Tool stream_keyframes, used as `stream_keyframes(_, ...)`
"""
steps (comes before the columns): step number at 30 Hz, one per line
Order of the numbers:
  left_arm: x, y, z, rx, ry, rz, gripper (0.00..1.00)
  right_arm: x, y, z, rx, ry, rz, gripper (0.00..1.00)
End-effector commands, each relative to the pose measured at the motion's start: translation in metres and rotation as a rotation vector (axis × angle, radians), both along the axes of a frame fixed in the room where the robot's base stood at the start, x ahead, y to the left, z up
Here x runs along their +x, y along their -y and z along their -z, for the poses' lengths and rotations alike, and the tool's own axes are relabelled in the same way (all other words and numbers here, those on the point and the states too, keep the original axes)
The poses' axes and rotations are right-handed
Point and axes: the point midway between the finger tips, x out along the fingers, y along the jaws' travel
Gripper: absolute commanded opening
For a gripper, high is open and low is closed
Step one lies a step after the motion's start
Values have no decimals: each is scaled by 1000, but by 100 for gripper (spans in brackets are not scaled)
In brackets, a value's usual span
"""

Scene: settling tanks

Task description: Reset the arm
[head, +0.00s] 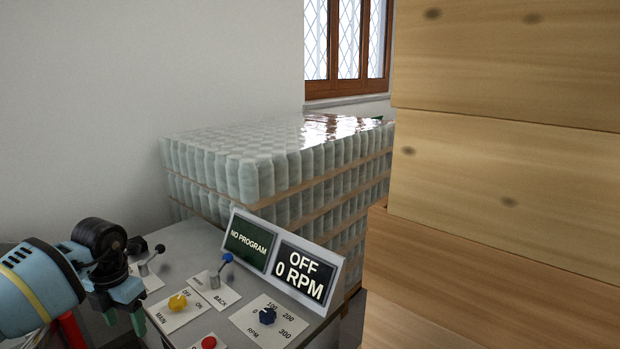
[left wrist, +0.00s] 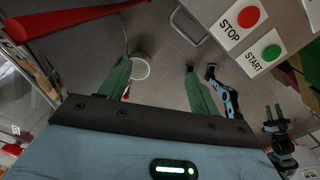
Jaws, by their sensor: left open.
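My left gripper (head: 124,318) is at the lower left of the head view, over the left edge of a grey control panel (head: 196,245). Its green fingers are apart. The gripper appears apart from the panel's levers and knobs.
Stacked jars (head: 245,175) stand behind; wooden boards (head: 500,170) fill the right. STOP (left wrist: 248,17) and START (left wrist: 270,53) buttons show.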

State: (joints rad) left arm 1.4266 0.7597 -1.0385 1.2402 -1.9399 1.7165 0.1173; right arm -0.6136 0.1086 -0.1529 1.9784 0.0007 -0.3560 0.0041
Motion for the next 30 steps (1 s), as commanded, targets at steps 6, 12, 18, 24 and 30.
stream_keyframes(6, -19, -75, -9, 48, 2, -119, 63, 1, 3, 0, -7, 3, -7, 36)
stream_keyframes(12, -35, -95, 5, 14, 1, -154, 63, 5, 4, -2, -10, 11, -10, 36)
stream_keyframes(18, -42, -51, 49, -181, 20, -118, 63, 0, 4, 0, -10, 1, -10, 36)
stream_keyframes(24, -61, 7, 94, -445, 39, -126, 63, 0, 3, 0, -8, 2, -9, 36)
stream_keyframes(30, -90, 66, 126, -770, 65, -239, 63, 0, 1, 0, -3, 2, -2, 36)
